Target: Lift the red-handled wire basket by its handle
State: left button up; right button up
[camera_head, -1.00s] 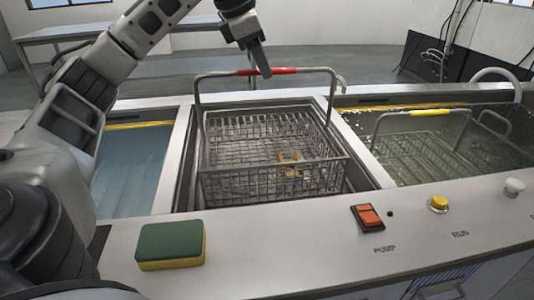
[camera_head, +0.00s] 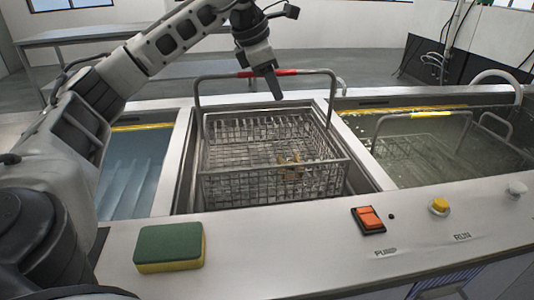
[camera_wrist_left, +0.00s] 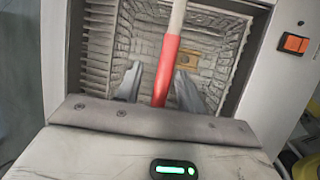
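The wire basket (camera_head: 250,190) sits in the middle tank, its looped handle standing upright. The handle's red grip (camera_head: 287,72) runs along the top bar. My left gripper (camera_head: 274,86) is at this grip, pointing down, its fingertips reaching below the bar. In the left wrist view the red grip (camera_wrist_left: 166,70) runs between the two spread fingers (camera_wrist_left: 158,88), with a gap visible on each side. The gripper is open around the grip. A small brass-coloured part (camera_head: 291,168) lies in the basket. My right gripper is not in view.
A second basket with a yellow grip (camera_head: 432,114) sits in the right tank. The left tank (camera_head: 135,175) holds bluish liquid. A green and yellow sponge (camera_head: 169,246), an orange switch (camera_head: 368,218) and a yellow button (camera_head: 439,206) are on the front ledge.

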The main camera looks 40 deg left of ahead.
pick_arm(q)
jog(key=shift+f, duration=0.15)
grip_shut()
dwell(0.4)
jog(key=shift+r, duration=0.25)
